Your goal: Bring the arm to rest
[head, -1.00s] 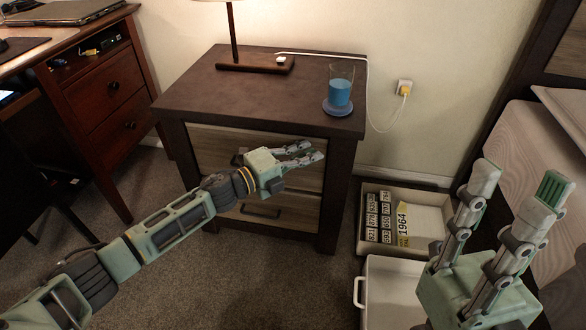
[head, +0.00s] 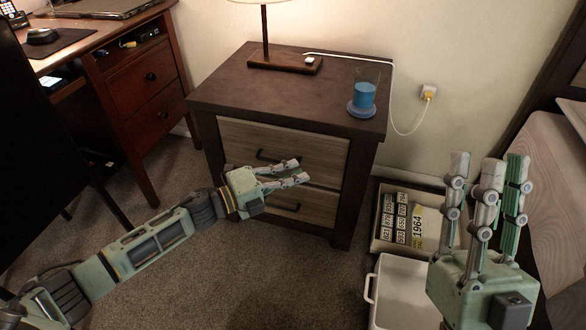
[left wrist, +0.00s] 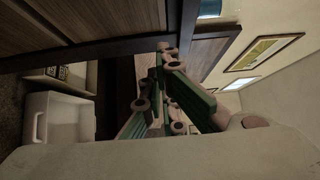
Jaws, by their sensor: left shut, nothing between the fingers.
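My left gripper (head: 299,171) is in front of the nightstand's drawers, with its fingers pointing right. It is shut and empty. Its fingers also show in the left wrist view (left wrist: 165,75), with nothing between them. My left arm reaches in low from the left, above the carpet. My right gripper (head: 489,162) is at the right, fingers pointing up and spread apart, with nothing between them.
The nightstand (head: 240,95) carries a lamp (head: 285,62) and a glass of blue liquid (head: 364,94) on a coaster. A tray with number plates (head: 402,218) and a white bin (head: 400,290) stand right of it. A desk (head: 150,75) is left. Carpet between is clear.

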